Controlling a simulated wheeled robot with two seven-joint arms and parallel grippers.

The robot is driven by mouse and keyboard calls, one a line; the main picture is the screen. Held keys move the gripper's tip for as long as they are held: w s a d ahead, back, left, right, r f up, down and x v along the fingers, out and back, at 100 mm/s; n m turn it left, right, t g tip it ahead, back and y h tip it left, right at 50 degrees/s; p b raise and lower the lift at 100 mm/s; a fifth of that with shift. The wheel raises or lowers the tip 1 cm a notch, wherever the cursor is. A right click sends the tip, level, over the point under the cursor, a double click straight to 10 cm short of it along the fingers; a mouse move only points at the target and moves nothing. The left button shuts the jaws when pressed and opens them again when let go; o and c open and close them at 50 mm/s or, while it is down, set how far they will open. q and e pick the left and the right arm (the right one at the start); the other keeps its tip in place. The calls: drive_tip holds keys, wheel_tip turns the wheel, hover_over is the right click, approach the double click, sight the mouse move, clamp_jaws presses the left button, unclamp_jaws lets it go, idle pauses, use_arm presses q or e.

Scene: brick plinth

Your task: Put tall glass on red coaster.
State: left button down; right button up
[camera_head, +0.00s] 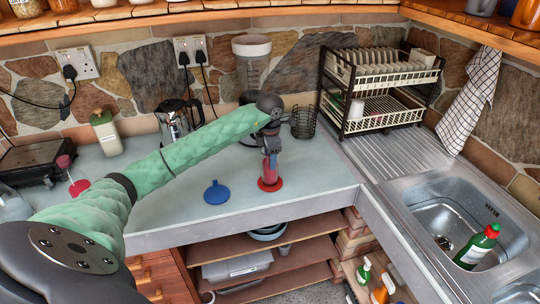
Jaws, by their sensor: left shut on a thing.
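The red coaster (262,187) lies on the pale worktop near its front edge. My left gripper (270,152) comes down over it from above, shut on the tall glass (270,175). The glass is upright, small in the view and partly hidden by the gripper. Its lower end shows over the middle of the red coaster; I cannot tell whether it touches. My right gripper is not in view.
A blue coaster (216,193) lies left of the red one. A dish rack (382,119) and sink (455,220) are at the right. The front worktop is mostly clear.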

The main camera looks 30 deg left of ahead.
use_arm(q)
drive_tip(key=shift+f, duration=0.1)
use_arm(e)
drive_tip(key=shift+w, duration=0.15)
use_arm(q)
drive_tip(key=c, duration=0.7)
unclamp_jaws()
drive_tip(key=shift+o, duration=1.1)
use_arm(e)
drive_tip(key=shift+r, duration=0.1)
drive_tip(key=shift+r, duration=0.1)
use_arm(q)
wheel_tip(320, 180, up, 12)
drive_tip(key=b, duration=0.5)
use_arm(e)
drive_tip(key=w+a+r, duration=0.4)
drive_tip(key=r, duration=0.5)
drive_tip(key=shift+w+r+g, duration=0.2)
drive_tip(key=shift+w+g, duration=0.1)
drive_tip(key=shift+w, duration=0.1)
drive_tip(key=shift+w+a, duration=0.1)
